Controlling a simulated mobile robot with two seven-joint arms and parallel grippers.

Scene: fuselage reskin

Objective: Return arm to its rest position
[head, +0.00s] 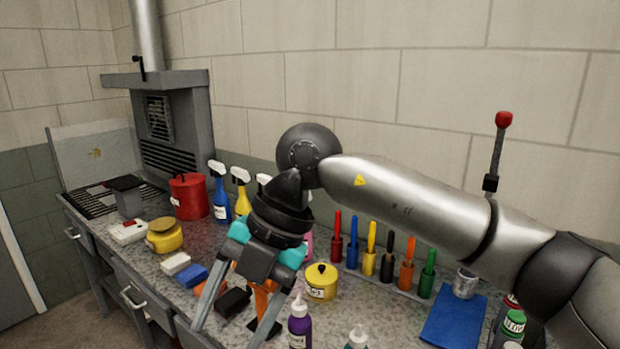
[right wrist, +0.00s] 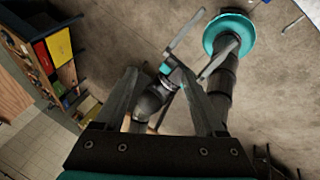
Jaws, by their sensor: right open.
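In the head view one arm comes in from the right, so I take it as my right arm (head: 420,205). Its gripper (head: 236,318) hangs fingers down over the counter, its two grey fingers spread apart with nothing seen held between them. In the right wrist view my right gripper's fingers (right wrist: 163,85) stand apart and empty. Beyond them another gripper with teal parts, my left (right wrist: 217,28), shows its fingers spread over a brown floor. No left arm shows in the head view.
The counter (head: 130,275) holds spray bottles, a red pot (head: 189,197), yellow pots, coloured blocks (head: 192,275), a purple bottle (head: 300,325), a row of coloured tools (head: 370,250) and a blue cloth (head: 453,322). A block wall (head: 340,75) stands behind. Coloured bins (right wrist: 58,48) show in the wrist view.

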